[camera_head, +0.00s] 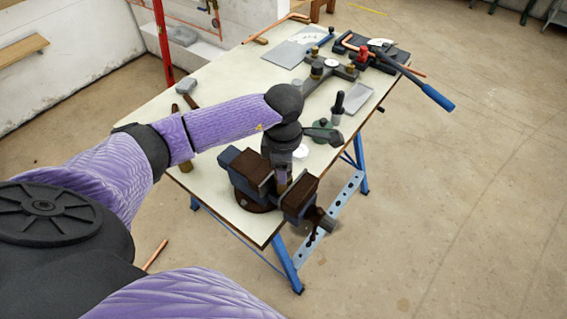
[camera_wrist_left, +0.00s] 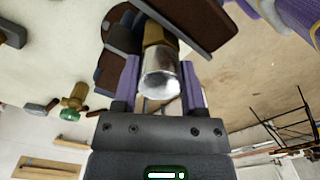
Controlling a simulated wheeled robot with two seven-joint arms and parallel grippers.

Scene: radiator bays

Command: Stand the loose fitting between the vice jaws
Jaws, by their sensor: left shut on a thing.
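The vice (camera_head: 246,172) stands at the near end of the table, its brown-faced jaws apart. My left gripper (camera_head: 283,176) is just above the gap between the jaws, shut on the fitting (camera_head: 283,188). In the left wrist view the fitting (camera_wrist_left: 160,78), with a silvery end and a brass body, sits between the purple fingers of my left gripper (camera_wrist_left: 160,88). Its brass end reaches in between the vice jaws (camera_wrist_left: 190,22). Whether it touches the jaws or a surface below is hidden. My right gripper is out of view.
The table (camera_head: 225,110) holds a blue-handled pipe bender (camera_head: 430,92), a dark-handled tool (camera_head: 338,106) and a grey plate (camera_head: 285,54) farther back. A brass valve with a green part (camera_wrist_left: 72,100) shows in the left wrist view. Open floor lies to the right.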

